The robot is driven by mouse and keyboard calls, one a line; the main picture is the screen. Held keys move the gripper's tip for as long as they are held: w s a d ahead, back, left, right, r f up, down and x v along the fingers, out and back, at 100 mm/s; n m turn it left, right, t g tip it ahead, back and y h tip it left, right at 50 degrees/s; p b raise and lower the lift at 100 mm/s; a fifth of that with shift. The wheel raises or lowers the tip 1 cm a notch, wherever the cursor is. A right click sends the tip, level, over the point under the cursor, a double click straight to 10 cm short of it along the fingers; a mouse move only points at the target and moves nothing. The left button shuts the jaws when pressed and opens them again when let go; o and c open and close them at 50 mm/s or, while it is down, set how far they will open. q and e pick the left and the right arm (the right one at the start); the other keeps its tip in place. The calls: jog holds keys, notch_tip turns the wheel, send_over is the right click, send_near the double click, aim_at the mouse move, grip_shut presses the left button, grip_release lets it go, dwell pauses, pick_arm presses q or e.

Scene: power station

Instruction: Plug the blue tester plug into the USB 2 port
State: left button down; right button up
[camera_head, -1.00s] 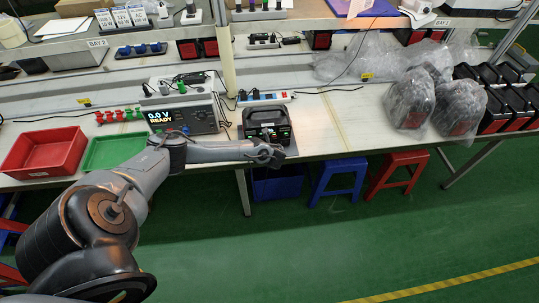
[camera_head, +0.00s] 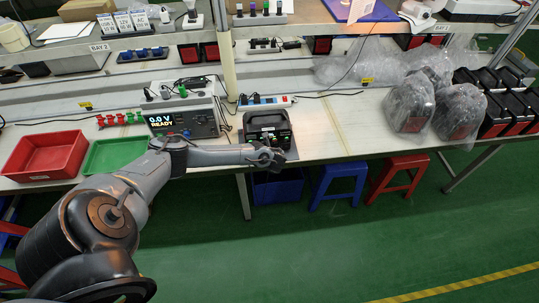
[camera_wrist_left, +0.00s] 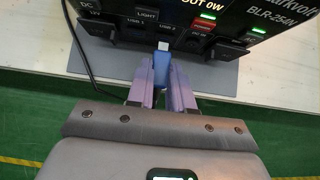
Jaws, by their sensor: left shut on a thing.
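The black power station (camera_head: 267,128) stands on a grey mat near the front edge of the bench. Its front panel (camera_wrist_left: 185,20) fills the top of the left wrist view, with USB 1 and USB 2 labels (camera_wrist_left: 165,30). My left gripper (camera_head: 268,158) is in front of the station, and it also shows in the left wrist view (camera_wrist_left: 162,88). It is shut on the blue tester plug (camera_wrist_left: 161,68). The plug's silver tip points at the panel just below the USB 2 label. I cannot tell whether the tip touches the port. My right gripper is out of view.
A tester box (camera_head: 182,118) reading 0.0 V READY stands left of the station. A power strip (camera_head: 265,101) lies behind it. Red (camera_head: 42,155) and green (camera_head: 112,155) trays are at left. Bagged units (camera_head: 410,103) stand at right. The bench between is clear.

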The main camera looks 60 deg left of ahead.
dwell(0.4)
pick_arm(q)
jog(key=shift+w+a, duration=0.1)
jog(key=shift+a, duration=0.15)
jog(key=shift+w+a+b, duration=0.1)
jog(key=shift+a+b, duration=0.2)
dwell(0.3)
jog(key=shift+w+a, duration=0.1)
jog(key=shift+a, duration=0.05)
dwell(0.4)
jog(key=c, duration=0.9)
grip_release()
